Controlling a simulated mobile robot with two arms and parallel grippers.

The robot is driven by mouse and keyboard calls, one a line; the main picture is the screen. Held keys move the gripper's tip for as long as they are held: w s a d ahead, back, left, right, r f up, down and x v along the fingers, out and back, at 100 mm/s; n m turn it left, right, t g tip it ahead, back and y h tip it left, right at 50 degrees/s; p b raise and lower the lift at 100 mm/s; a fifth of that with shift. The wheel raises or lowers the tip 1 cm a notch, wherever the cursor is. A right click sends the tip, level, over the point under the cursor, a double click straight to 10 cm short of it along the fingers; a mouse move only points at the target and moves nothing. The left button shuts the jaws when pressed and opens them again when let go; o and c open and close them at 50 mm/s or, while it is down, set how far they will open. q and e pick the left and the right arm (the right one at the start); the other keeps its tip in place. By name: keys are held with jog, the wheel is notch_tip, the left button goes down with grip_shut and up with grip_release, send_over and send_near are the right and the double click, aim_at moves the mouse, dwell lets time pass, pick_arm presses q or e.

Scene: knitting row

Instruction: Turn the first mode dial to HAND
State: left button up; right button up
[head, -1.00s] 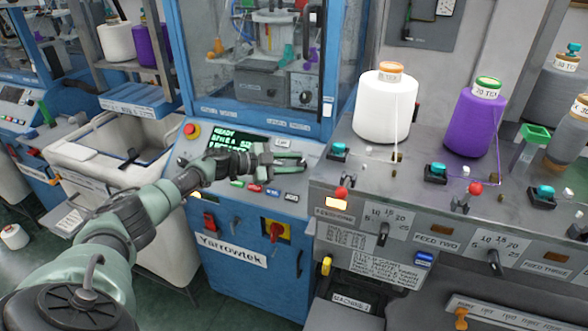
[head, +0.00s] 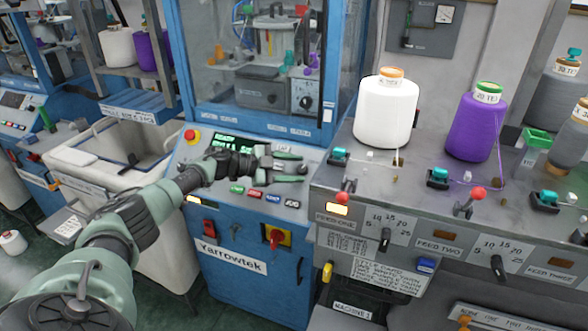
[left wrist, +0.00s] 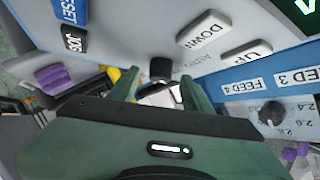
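My left gripper (head: 300,167) is over the right part of the blue machine's control panel (head: 312,190), with its two green fingers apart and nothing between them in the head view. In the left wrist view a black dial (left wrist: 160,70) stands on the panel, just ahead of and between the open fingertips (left wrist: 160,92). It appears apart from both fingers. The label near it is partly hidden, so its setting and HAND mark cannot be read. My right gripper is not in view.
Near the dial are DOWN (left wrist: 203,34) and UP (left wrist: 247,55) buttons and a black JOG button (left wrist: 74,38). A red-and-yellow switch (head: 275,236) is on the front below. White (head: 385,112) and purple (head: 475,125) yarn cones stand on the grey bench at right.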

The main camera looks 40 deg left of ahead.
pick_arm(q)
jog(key=b+v, duration=0.1)
jog(key=v, duration=0.5)
jog(key=shift+s+a+b, duration=0.2)
jog(key=shift+s+b, duration=0.1)
jog(key=shift+s+a+r, duration=0.25)
jog(key=shift+s, duration=0.15)
